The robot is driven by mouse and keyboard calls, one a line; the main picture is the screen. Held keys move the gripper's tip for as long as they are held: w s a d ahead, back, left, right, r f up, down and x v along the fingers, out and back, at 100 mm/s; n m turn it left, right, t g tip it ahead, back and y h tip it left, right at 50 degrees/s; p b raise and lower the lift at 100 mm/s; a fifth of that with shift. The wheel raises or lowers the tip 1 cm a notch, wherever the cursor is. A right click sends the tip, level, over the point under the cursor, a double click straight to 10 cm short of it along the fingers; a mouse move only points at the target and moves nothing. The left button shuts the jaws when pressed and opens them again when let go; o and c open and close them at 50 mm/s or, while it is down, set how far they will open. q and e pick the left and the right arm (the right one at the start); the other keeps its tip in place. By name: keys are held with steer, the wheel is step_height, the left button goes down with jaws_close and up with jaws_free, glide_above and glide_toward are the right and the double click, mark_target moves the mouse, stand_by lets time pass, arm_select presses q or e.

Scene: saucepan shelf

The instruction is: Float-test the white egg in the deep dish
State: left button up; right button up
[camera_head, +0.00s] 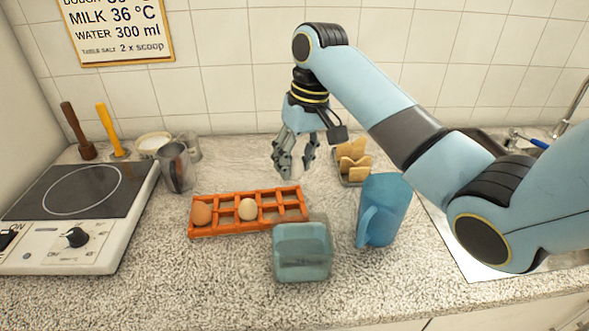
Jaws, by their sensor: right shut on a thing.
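My right gripper (293,170) is above the counter, behind the egg rack, pointing down. It is shut on a pale thing that looks like the white egg, mostly hidden by the fingers. The deep dish (302,262), teal and see-through, stands on the counter in front of the rack's right end, nearer to me than the gripper. The orange egg rack (215,230) holds a brown egg (201,214) at its left end and a cream egg (248,209) near its middle. My left gripper is not in view.
A blue jug (385,212) stands right of the dish, with a toast rack (353,165) behind it. A hot plate (75,190) is on the left, with a metal jug (176,168) beside it. A sink (460,245) lies at the right.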

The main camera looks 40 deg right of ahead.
steer(key=s+a+r+p, duration=0.2)
steer(key=s+r+p, duration=0.25)
steer(key=p, duration=0.35)
steer(key=s+a+f, duration=0.3)
steer(key=s, duration=0.2)
steer(key=shift+s+a+b, duration=0.15)
steer(key=shift+s+b, duration=0.15)
steer(key=shift+f, duration=0.1)
steer(key=shift+a, duration=0.1)
steer(key=shift+f, duration=0.1)
steer(key=shift+f+b, duration=2.4)
steer(key=shift+f, duration=3.25)
